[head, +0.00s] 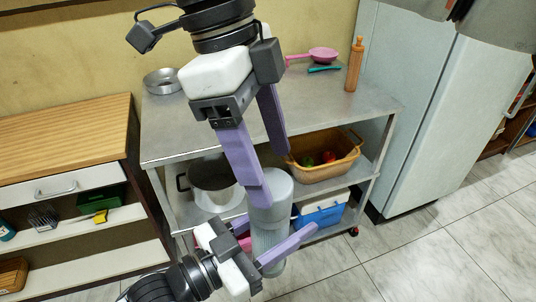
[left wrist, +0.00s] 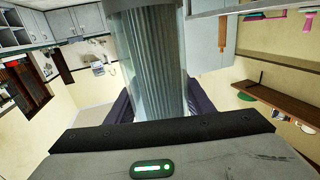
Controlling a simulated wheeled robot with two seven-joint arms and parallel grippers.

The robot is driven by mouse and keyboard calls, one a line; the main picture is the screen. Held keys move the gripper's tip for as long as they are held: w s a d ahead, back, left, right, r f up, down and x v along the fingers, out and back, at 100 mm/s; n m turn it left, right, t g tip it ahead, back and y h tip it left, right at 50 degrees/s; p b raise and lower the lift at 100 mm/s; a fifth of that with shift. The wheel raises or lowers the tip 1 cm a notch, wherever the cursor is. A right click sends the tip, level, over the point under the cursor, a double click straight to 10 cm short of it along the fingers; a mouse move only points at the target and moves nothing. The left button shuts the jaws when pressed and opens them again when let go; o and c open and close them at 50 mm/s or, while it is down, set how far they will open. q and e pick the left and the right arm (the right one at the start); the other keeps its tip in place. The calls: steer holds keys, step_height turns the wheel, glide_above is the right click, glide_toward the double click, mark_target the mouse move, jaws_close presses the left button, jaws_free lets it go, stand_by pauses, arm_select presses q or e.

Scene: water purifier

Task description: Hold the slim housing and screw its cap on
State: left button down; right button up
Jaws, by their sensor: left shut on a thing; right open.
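The slim housing (head: 267,240) is a clear, ribbed cylinder standing upright in the head view. My left gripper (head: 280,236) is shut around its body, with the near finger across its front. In the left wrist view the housing (left wrist: 150,60) runs up from between the dark purple fingers. A smooth grey cap (head: 275,187) sits at the housing's top; I cannot tell whether its thread is engaged. My right gripper (head: 270,175) is open above. One long purple finger reaches down in front of the cap's left side, the other ends higher, behind it.
A wooden-topped cabinet (head: 65,125) is left, a fridge (head: 420,110) right. Floor at lower right is clear.

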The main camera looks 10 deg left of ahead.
steer(key=n, duration=0.5)
steer(key=shift+r, duration=0.1)
steer(key=n, duration=0.5)
steer(key=shift+r+y, duration=0.1)
steer(key=shift+y, duration=0.3)
steer(key=n, duration=0.6)
steer(key=shift+r+n, duration=0.15)
steer(key=shift+n, duration=0.15)
steer(key=n, duration=0.4)
steer(key=shift+r+y, duration=0.15)
steer(key=shift+y, duration=0.25)
steer(key=n, duration=0.4)
steer(key=shift+r+n, duration=0.15)
steer(key=shift+n, duration=0.25)
steer(key=n, duration=0.6)
steer(key=shift+d+r+n+y, duration=0.1)
steer(key=shift+r+n+y, duration=0.1)
steer(key=shift+n+y, duration=0.2)
steer(key=n, duration=0.6)
steer(key=shift+r, duration=0.25)
steer(key=n, duration=0.4)
steer(key=shift+r+n+y, duration=0.15)
steer(key=shift+n+y, duration=0.25)
